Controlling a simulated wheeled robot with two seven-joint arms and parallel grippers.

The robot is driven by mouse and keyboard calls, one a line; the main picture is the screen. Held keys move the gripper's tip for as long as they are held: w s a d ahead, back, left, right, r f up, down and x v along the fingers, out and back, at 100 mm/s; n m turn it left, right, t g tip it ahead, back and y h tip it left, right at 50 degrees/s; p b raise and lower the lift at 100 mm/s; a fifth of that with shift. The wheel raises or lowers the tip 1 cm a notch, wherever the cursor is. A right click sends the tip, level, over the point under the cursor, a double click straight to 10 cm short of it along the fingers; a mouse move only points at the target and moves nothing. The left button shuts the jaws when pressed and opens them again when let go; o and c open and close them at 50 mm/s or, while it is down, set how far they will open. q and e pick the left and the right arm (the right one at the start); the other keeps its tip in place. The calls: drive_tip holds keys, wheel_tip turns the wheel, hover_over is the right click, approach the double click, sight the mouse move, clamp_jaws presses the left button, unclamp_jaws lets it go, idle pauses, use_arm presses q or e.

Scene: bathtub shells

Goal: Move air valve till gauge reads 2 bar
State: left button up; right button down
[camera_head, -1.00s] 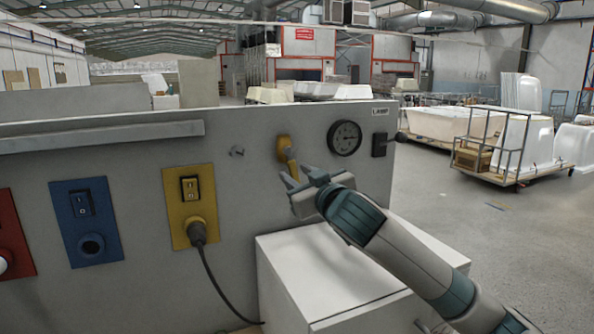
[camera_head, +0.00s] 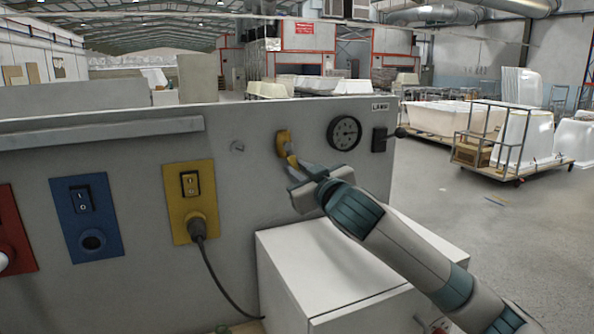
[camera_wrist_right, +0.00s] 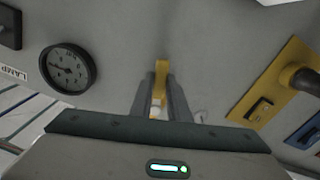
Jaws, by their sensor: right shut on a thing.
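The yellow air valve (camera_head: 284,143) is on the grey panel, left of the round black gauge (camera_head: 344,132). My right gripper (camera_head: 298,168) is at the valve, its fingers shut on the handle's lower end. In the right wrist view the yellow handle (camera_wrist_right: 160,78) stands between the two fingers (camera_wrist_right: 160,100). The handle hangs down, tilted a little to the right in the head view. My left gripper is not in view.
Yellow (camera_head: 190,202), blue (camera_head: 87,218) and red (camera_head: 10,235) socket plates are left of the valve. A black switch (camera_head: 379,140) is right of the gauge. A white cabinet (camera_head: 325,262) stands below my right arm. A black cable hangs from the yellow plate.

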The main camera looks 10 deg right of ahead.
drive_tip(key=shift+w+d+r+n+p, duration=0.1)
drive_tip(key=shift+d+r+n+p, duration=0.15)
drive_tip(key=shift+d+n+p, duration=0.5)
drive_tip(key=shift+w+d+r+n+p, duration=0.1)
drive_tip(key=shift+r+n+p, duration=0.2)
drive_tip(key=shift+n, duration=0.9)
drive_tip(key=shift+w+d+r+n+p, duration=0.15)
drive_tip(key=shift+d+n+p, duration=0.3)
drive_tip(key=shift+n, duration=0.5)
drive_tip(key=shift+s+a, duration=0.1)
drive_tip(key=c, duration=1.7)
unclamp_jaws()
drive_tip(key=shift+s, duration=0.15)
drive_tip(key=shift+s+d+b, duration=0.55)
drive_tip(key=shift+s+b, duration=0.45)
drive_tip(key=shift+s, duration=1.8)
drive_tip(key=shift+s+d+b, duration=0.55)
drive_tip(key=shift+s+b, duration=0.45)
drive_tip(key=shift+s, duration=1.85)
drive_tip(key=shift+s+d+b, duration=0.55)
drive_tip(key=shift+s+b, duration=0.45)
drive_tip(key=shift+s, duration=1.8)
drive_tip(key=shift+r, duration=0.1)
